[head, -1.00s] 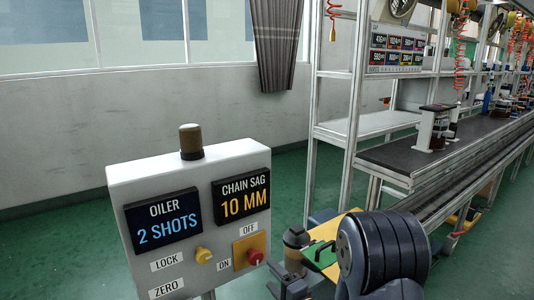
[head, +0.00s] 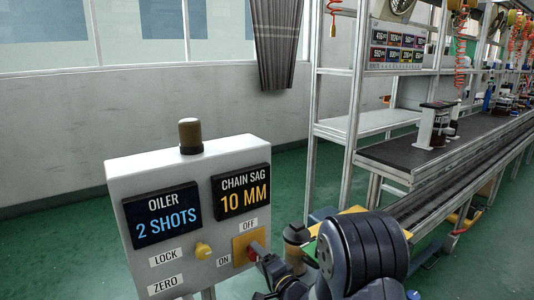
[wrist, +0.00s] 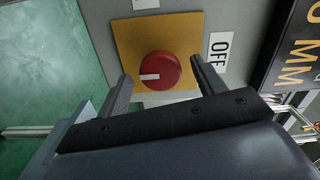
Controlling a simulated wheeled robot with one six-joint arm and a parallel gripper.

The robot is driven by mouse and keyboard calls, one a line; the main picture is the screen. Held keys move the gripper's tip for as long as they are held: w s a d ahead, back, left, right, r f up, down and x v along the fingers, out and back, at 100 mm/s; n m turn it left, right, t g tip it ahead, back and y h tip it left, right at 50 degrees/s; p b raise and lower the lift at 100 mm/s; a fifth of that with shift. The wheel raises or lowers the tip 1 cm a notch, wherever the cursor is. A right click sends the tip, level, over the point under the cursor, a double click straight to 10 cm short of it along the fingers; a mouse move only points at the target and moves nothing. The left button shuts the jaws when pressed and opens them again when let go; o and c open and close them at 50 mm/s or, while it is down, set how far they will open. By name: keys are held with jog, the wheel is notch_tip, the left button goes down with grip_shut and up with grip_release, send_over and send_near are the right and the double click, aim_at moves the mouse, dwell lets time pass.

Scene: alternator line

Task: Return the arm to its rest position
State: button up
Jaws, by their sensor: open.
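My gripper (wrist: 160,74) is open, with one finger on each side of a red round knob (wrist: 160,71) in the wrist view. The knob sits on a yellow plate, and its white mark points left, away from the OFF label. I cannot tell whether the fingers touch the knob. In the head view my gripper (head: 264,260) is at the yellow switch plate (head: 241,243) on the grey control box (head: 165,172), partly covering the knob. My arm is bent at the lower right of the head view.
The box carries an OILER display (head: 162,214), a CHAIN SAG display (head: 242,191), a yellow knob (head: 203,250) and a brown lamp (head: 191,136). A metal-framed workbench (head: 400,158) with a conveyor runs along the right. Green floor is open left of the box.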

jog(key=n+b, duration=0.1)
jog(key=n, duration=0.7)
jog(key=shift+b, duration=0.35)
jog(key=n, duration=0.7)
jog(key=shift+n, duration=0.4)
jog(key=shift+v, duration=1.45)
